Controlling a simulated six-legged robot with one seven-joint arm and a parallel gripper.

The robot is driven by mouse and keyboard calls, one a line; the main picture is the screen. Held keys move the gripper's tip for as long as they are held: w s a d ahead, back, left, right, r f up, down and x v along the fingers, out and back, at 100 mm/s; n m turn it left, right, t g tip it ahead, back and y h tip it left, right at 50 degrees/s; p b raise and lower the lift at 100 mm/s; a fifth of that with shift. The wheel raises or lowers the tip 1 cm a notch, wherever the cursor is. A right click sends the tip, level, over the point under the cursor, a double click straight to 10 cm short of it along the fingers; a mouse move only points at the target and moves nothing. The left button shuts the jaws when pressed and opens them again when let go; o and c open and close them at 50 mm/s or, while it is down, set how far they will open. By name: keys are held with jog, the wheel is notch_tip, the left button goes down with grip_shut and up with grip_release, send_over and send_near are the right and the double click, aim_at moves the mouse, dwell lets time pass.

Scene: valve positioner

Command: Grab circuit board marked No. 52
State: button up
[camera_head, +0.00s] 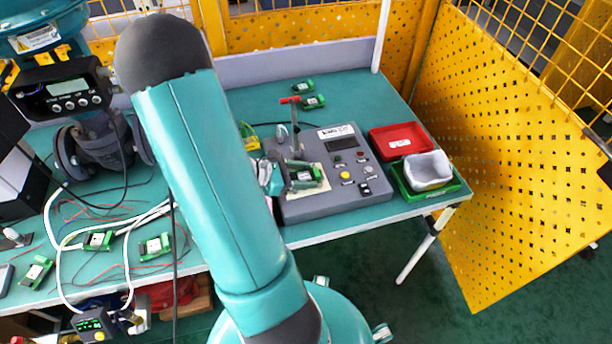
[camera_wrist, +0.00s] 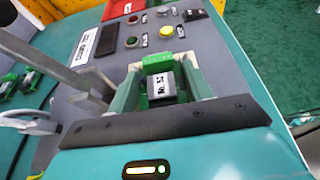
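A green circuit board with a black part and a white label (camera_wrist: 160,85) sits on the grey test box in the wrist view. The label seems to end in 52, but its print is small and tilted. The board also shows in the head view (camera_head: 306,176), on a pale plate at the box's left side. In the wrist view my gripper (camera_wrist: 160,78) has one finger on each side of the board. The fingers look open around it, with narrow gaps. In the head view my arm hides part of the gripper.
The grey test box (camera_head: 335,205) has a metal toggle clamp with a red handle (camera_head: 290,100) close beside my gripper. A red tray (camera_head: 400,140) and a green tray (camera_head: 453,185) holding a white container stand right. Other green boards (camera_head: 157,246) lie left and behind.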

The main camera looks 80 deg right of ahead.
jog(key=shift+c, duration=1.1)
jog(key=shift+r, duration=0.1)
